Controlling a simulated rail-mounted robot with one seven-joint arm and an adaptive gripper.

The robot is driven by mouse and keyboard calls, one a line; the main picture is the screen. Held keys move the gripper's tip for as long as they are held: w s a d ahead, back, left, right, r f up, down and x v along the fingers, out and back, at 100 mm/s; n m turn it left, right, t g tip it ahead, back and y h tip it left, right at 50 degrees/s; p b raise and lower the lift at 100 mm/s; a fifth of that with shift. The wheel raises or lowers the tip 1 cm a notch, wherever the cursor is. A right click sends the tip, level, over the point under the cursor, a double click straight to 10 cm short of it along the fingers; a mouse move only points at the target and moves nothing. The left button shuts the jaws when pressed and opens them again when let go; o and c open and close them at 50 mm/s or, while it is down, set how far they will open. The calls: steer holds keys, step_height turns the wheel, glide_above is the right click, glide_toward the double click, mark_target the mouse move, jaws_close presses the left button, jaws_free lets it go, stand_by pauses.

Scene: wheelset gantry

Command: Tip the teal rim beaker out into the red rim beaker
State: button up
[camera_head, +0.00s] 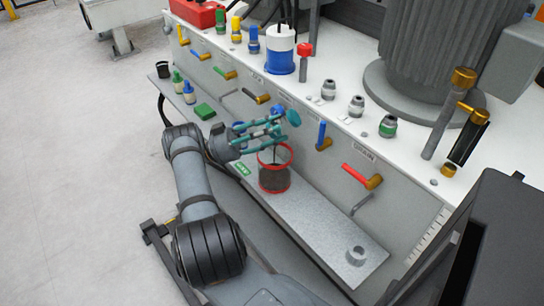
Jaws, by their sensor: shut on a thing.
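The red rim beaker (274,179) stands upright on the grey ledge. It is clear-walled, with a red rim and dark contents in its lower part. My gripper (277,126) is above it, shut on the teal rim beaker (266,134). The teal rim beaker looks tilted over the red rim; its walls and contents are hard to make out among the fingers. A thin dark streak runs down from it into the red rim beaker's mouth. The two beakers appear apart.
The ledge (325,232) is clear to the right up to a small grey ring-shaped fitting (356,256). A green block (204,111) and small bottles (189,92) stand to the left. Valve handles, including a blue one (321,135) and a red one (356,174), stick out from the panel behind.

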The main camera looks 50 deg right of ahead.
steer(key=shift+d+r, duration=0.1)
steer(key=shift+d, duration=0.05)
steer(key=shift+s+f+t+y+p, duration=0.2)
steer(key=shift+s+t+y+p, duration=0.1)
steer(key=shift+y+p, duration=0.15)
